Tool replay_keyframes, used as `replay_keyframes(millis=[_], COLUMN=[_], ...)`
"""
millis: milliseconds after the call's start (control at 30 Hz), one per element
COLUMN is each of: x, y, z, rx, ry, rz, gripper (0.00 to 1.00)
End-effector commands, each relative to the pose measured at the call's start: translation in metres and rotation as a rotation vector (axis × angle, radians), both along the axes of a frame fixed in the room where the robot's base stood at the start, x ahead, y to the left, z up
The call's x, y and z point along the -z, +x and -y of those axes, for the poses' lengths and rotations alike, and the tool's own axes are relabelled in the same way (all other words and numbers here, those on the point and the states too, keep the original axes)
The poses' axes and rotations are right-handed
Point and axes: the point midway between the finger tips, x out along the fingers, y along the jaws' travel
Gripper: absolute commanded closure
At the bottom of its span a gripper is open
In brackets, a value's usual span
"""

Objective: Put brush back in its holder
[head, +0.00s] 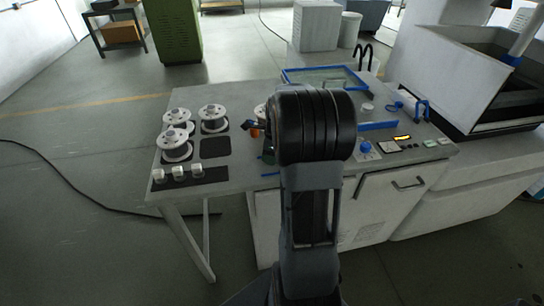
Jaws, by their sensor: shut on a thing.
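My arm stands in the middle of the head view and its thick black joint covers part of the worktop. My gripper is hidden behind it, so I cannot see its fingers or what is between them. I cannot make out the brush or its holder for certain. A small orange thing (256,132) with a dark part beside it shows just left of the arm, too small to name. A blue bracket (422,110) stands at the right back of the worktop; I cannot tell whether it is the holder.
The grey worktop (240,172) carries several white spools (213,117) and small white blocks (179,174) at left. A blue-framed tray (296,80) lies behind the arm. A blue knob (366,147) and control panel are at right. A large open tank (440,68) stands beyond them.

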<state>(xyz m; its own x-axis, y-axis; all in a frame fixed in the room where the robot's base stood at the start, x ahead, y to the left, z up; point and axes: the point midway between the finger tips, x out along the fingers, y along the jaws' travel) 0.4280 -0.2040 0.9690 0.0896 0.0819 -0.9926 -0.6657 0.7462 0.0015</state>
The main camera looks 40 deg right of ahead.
Motion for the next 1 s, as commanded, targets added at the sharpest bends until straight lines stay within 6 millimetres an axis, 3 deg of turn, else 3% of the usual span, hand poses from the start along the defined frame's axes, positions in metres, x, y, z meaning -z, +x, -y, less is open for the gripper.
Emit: replay_keyframes(millis=[533,567,600,800,1000], x=[0.0127,0.0116,0.0113,0.0112,0.0110], y=[-0.0005,-0.0004,-0.0005,-0.0005,-0.0004], z=[0.0003,0.0002,0.0003,0.0003,0.0004], rx=[0.000,0.000,0.000,0.000,0.000], ry=[0.000,0.000,0.000,0.000,0.000], rz=[0.000,0.000,0.000,0.000,0.000], gripper=[0.88,0.59,0.56,0.37,0.37])
